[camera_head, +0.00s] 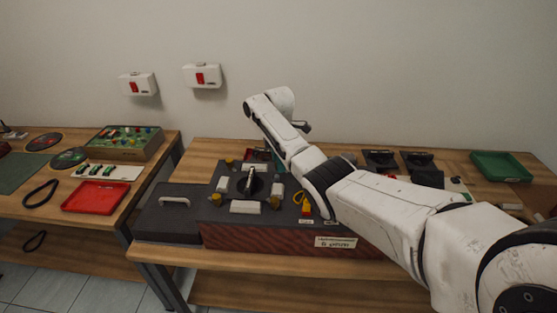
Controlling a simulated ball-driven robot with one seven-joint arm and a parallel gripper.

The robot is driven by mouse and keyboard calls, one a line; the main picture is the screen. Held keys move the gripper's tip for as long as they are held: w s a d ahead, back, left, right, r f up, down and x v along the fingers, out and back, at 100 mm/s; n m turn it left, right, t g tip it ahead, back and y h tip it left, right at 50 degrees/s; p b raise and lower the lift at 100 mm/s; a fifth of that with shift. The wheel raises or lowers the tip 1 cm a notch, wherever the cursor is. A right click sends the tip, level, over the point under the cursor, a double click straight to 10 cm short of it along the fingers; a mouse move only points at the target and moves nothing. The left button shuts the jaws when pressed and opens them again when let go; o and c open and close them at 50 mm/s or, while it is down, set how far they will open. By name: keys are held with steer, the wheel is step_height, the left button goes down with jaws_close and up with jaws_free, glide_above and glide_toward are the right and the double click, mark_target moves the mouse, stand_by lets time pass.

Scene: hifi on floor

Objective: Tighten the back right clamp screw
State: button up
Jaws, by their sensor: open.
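A dark fixture (240,211) sits on a box with a red-brown front, near the middle of the table. It has a round dark part with a pale bar at its centre, pale blocks around it and small yellow knobs. One knob (229,161) is at the back left, one (216,198) at the front left and one (275,202) at the front right. The back right clamp screw cannot be made out; my arm passes close to that corner. The dark end of my gripper (303,127) shows small, above and behind the fixture. It is open, but its fingers are barely visible.
A dark case (165,222) with a pale handle lies left of the fixture. Dark devices (380,160) and a green tray (500,167) stand at the right. The left table holds a red tray (96,197) and a component box (125,145).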

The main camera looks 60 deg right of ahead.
steer(key=shift+f, duration=0.25)
jaws_close()
stand_by(0.4)
